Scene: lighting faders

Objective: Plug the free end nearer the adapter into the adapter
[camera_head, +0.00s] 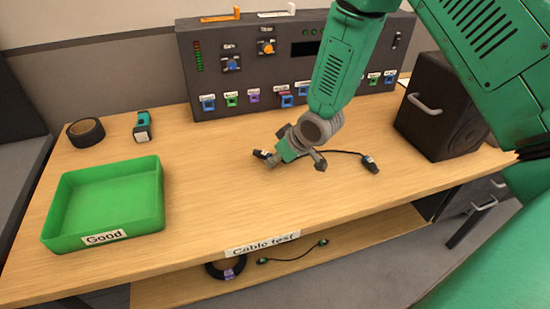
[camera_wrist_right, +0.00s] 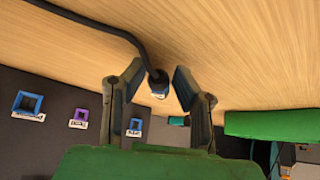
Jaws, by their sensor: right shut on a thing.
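A black cable lies on the table, with one dark plug (camera_head: 262,154) at its left end and another dark plug (camera_head: 371,165) at its right end. My right gripper (camera_head: 270,159) is low over the middle of the table, shut on the left plug. I cannot tell for certain which piece is the adapter; a dark and blue piece (camera_head: 286,101) sits among the panel sockets. My left gripper is not in view.
A dark control panel (camera_head: 215,80) with coloured sockets stands along the back. A green tray (camera_head: 65,190) marked Good is at left, near a tape roll (camera_head: 86,132) and a teal tool (camera_head: 142,126). A black speaker (camera_head: 440,105) stands at right. The front table middle is clear.

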